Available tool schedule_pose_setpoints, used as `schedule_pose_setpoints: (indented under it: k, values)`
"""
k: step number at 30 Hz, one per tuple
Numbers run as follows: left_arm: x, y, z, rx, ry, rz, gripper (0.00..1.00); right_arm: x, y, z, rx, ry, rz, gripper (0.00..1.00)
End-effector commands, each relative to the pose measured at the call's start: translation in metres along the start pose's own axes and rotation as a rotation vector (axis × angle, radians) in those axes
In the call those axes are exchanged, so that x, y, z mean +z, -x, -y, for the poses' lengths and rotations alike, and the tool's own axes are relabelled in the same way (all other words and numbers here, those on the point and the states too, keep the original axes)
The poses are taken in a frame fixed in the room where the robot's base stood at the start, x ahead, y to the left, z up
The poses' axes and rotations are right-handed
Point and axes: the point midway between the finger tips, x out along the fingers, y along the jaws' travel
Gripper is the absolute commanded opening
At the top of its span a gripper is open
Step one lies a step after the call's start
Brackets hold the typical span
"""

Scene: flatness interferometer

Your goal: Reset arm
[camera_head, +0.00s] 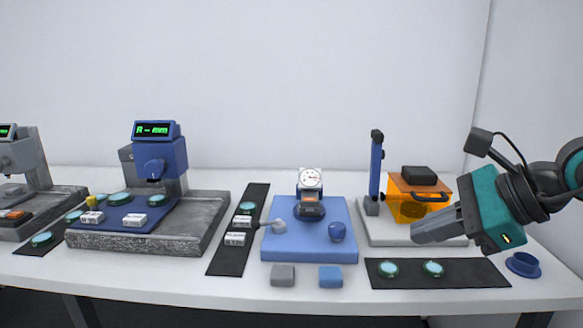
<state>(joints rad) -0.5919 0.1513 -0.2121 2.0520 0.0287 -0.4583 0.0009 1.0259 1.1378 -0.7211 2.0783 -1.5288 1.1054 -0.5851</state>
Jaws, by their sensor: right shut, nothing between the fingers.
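My right gripper (432,233) comes in from the right edge. It is shut with nothing in it, a little above the table (550,292). It hangs in front of the instrument with an orange box (408,205) and hides part of that instrument's pale base (375,236). Whether it touches the box cannot be told. My left gripper is not in view.
A dark mat (460,275) with two green-rimmed discs lies below the right gripper, and a blue ring-shaped part (523,265) is at the right. A blue plate with a dial gauge (311,179) stands in the middle. A blue display instrument (160,150) stands left on a stone base.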

Motion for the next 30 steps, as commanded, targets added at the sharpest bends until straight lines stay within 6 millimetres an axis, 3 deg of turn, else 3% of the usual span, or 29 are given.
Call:
schedule_pose_setpoints:
  k: [3,9,12,15,20,24,28,29,30]
  values:
    - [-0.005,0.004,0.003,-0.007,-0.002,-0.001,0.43,0.026,-0.025,-0.024,0.116,-0.156,0.173,0.00]
    - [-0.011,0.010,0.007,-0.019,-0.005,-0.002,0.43,0.070,-0.050,-0.054,0.317,-0.567,0.504,0.00]
    - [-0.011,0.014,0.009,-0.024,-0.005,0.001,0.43,0.085,-0.057,-0.058,0.413,-0.858,0.678,0.00]
    - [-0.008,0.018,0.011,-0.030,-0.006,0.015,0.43,0.086,-0.061,-0.054,0.486,-1.181,0.833,0.00]
    - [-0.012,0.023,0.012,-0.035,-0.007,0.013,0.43,0.055,-0.076,-0.043,0.545,-1.750,1.035,0.00]
    - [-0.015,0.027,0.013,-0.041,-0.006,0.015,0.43,-0.004,-0.098,-0.050,0.518,-2.288,1.167,0.00]
    - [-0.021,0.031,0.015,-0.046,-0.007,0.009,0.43,-0.074,-0.121,-0.085,0.411,-2.807,1.247,0.00]
    - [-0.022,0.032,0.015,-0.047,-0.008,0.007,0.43,-0.091,-0.126,-0.098,-0.359,2.805,-1.207,0.00]
    - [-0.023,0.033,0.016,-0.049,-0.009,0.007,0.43,-0.112,-0.132,-0.117,-0.276,2.701,-1.114,0.00]
